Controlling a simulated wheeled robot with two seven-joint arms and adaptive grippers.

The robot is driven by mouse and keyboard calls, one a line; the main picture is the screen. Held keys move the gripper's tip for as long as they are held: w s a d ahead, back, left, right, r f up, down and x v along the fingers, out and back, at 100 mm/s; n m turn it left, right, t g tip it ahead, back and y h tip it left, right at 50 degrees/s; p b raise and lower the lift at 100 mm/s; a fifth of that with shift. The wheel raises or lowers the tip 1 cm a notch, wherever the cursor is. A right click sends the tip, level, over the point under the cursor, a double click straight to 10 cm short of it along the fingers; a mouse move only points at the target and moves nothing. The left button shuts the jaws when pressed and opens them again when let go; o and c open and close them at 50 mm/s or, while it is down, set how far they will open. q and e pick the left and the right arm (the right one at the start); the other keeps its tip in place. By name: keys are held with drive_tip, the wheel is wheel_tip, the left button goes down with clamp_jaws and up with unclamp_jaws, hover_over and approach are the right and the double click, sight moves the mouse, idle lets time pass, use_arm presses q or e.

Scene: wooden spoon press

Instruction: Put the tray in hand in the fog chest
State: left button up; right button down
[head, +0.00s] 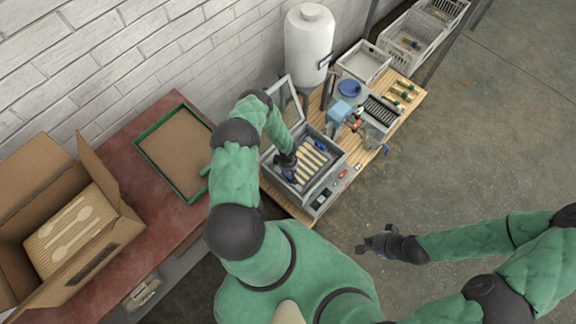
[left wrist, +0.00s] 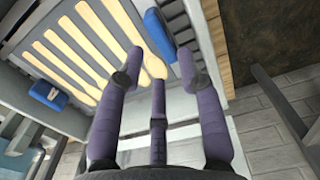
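The grey fog chest (head: 324,197) stands on the wooden bench with its framed lid (head: 283,99) raised. A grey tray (head: 297,181) of several pale wooden spoon blanks (head: 312,158) lies within the chest's opening. The tray has a blue grip at each end; one (left wrist: 48,95) is at the left of the left wrist view, the other (left wrist: 160,32) just beyond my fingertips. My left gripper (head: 287,160) is over the tray's near-left side, its fingers (left wrist: 160,55) spread either side of that blue grip; contact is unclear. My right gripper (head: 376,243) is empty above the floor, fingers apart.
A green-rimmed tray (head: 165,128) lies on the red table beside an open carton (head: 110,225) with wooden spoons. A white tank (head: 308,45) stands behind the chest. Tools and a blue device (head: 339,111) crowd the bench to the right.

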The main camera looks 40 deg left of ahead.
use_arm(q)
wheel_tip(320, 180, up, 6)
drive_tip(key=p, duration=0.2)
drive_tip(key=shift+r, duration=0.2)
drive_tip(key=s+d+r+m+h, duration=0.2)
drive_tip(key=d+r+m, duration=0.25)
drive_tip(key=d, duration=0.45)
drive_tip(key=s+d+r+m+h, duration=0.1)
drive_tip(key=d+r+m+h, duration=0.15)
drive_tip(key=d+r, duration=0.5)
drive_tip(key=s+d+r+m, duration=0.7)
drive_tip(key=s+r, duration=0.2)
drive_tip(key=r, duration=0.1)
drive_tip(key=shift+d+r+m, duration=0.3)
drive_tip(key=shift+d+r, duration=0.05)
drive_tip(key=shift+d, duration=0.05)
drive_tip(key=shift+y, duration=0.25)
